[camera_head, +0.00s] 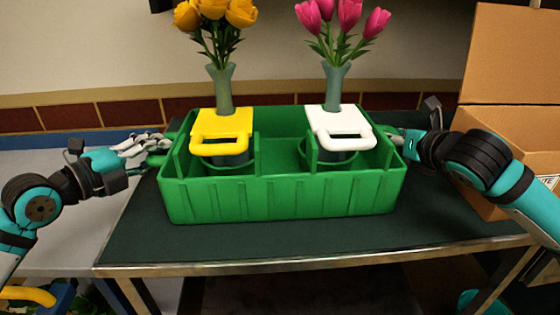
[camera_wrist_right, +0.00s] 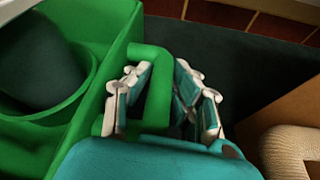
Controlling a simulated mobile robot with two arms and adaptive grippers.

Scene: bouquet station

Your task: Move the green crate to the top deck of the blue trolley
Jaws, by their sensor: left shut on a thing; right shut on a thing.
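The green crate (camera_head: 280,196) is upright over the dark table (camera_head: 240,245) and seems to rest on it. It holds two vases, one with a yellow clip-on handle piece (camera_head: 222,124) and one with a white one (camera_head: 342,122). My left gripper (camera_head: 158,150) is shut on the crate's left handle. My right gripper (camera_head: 396,138) is shut on the right handle; the right wrist view shows the green handle (camera_wrist_right: 158,88) between the fingers. The blue trolley's pale deck with a blue rim (camera_head: 85,139) appears at the left, partly behind my left arm.
Yellow tulips (camera_head: 214,14) and pink tulips (camera_head: 345,18) rise tall from the vases. An open cardboard box (camera_head: 510,125) stands close to my right arm. A tiled wall (camera_head: 70,115) runs behind. The table's front strip is clear.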

